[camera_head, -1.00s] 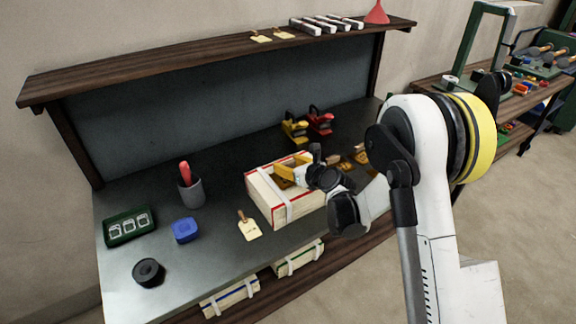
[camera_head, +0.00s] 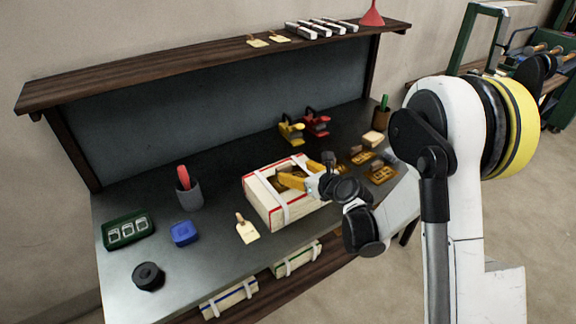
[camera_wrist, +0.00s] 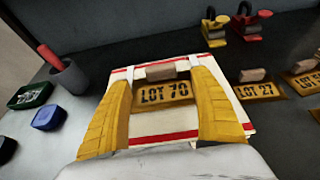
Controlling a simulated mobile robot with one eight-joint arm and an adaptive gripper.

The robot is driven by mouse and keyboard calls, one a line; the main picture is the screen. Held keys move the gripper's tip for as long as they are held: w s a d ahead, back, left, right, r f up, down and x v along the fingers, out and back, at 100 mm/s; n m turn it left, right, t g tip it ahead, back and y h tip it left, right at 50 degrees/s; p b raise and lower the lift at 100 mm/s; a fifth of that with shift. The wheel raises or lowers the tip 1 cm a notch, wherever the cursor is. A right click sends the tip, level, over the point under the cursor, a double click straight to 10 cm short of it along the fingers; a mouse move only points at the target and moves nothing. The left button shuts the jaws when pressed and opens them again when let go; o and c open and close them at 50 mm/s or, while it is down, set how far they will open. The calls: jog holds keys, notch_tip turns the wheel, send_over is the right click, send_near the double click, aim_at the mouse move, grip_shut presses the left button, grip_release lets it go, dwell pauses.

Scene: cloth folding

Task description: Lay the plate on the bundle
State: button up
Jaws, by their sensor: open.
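The plate (camera_wrist: 163,94), brown with a raised "LOT 70" and a wooden grip block, lies flat on top of the bundle (camera_wrist: 160,128). The bundle is cream with red edge stripes and white straps; in the head view the bundle (camera_head: 262,208) sits on the bench. My gripper (camera_wrist: 165,78) is open, its two yellow fingers on either side of the plate with gaps beside the block. In the head view my gripper (camera_head: 308,172) is over the bundle and partly hides the plate.
More plates lie right of the bundle, including "LOT 27" (camera_wrist: 258,91). Yellow (camera_head: 291,130) and red (camera_head: 317,123) clamps stand behind. A cup (camera_head: 189,192), blue box (camera_head: 184,232), green tray (camera_head: 128,230), black roll (camera_head: 148,275) and tag (camera_head: 246,229) are left.

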jog(key=v, duration=0.4)
jog(key=shift+s+d+r+p, duration=0.15)
jog(key=shift+s+p, duration=0.05)
jog(key=shift+p, duration=0.1)
jog(key=s+d+r+n+g+h, duration=0.25)
jog(key=s+d+r+n, duration=0.35)
jog(key=s+r+n, duration=0.75)
jog(key=s+d+n+g+h, duration=0.1)
jog(key=s+d+n, duration=0.3)
jog(key=s+n, duration=0.4)
jog(key=s+d+f+n+h, duration=0.1)
jog(key=s+d+n+h, duration=0.3)
jog(key=s+n, duration=0.3)
jog(key=shift+s+d+n+g, duration=0.35)
jog(key=shift+s+d, duration=0.25)
jog(key=shift+d, duration=0.05)
jog(key=shift+f, duration=0.1)
